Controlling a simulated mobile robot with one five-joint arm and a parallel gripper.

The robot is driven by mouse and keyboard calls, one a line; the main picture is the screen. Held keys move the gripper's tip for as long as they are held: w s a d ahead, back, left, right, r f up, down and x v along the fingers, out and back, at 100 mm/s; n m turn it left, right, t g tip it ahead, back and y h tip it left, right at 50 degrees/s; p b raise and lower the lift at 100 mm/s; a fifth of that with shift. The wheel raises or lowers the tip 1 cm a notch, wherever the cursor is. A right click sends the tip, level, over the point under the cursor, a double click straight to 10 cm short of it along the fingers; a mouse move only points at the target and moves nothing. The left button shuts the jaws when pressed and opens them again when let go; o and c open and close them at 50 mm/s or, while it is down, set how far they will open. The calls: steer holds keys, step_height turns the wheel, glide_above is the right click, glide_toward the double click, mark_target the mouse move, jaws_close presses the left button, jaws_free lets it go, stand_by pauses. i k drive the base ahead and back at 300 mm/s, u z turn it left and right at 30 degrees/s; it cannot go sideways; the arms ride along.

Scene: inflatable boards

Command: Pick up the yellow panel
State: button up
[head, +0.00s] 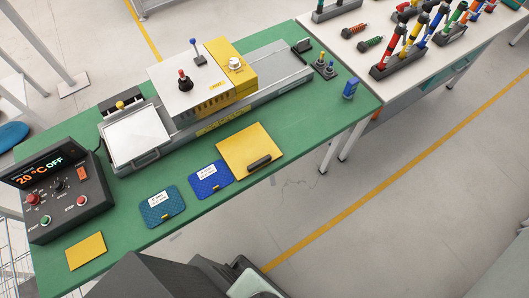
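A yellow square panel (246,142) with a black handle lies flat on the green table top, near its front edge and right of the middle. A smaller plain yellow piece (86,250) lies flat at the table's front left. It has no handle that I can see. My gripper cannot be made out in the head view.
Blue pads (161,206) lie left of the larger yellow panel, one close to it. Behind stands a grey machine with a yellow-and-white carriage (205,78). A control box (66,195) reads "20 °C OFF". Another table (350,62) holds coloured tools. Floor is open at right.

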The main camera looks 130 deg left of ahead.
mark_target(247, 151)
steer(key=z, duration=2.4)
steer(key=i, duration=0.25)
steer(key=z, duration=4.3)
steer(key=k, duration=0.2)
steer(key=z, duration=0.95)
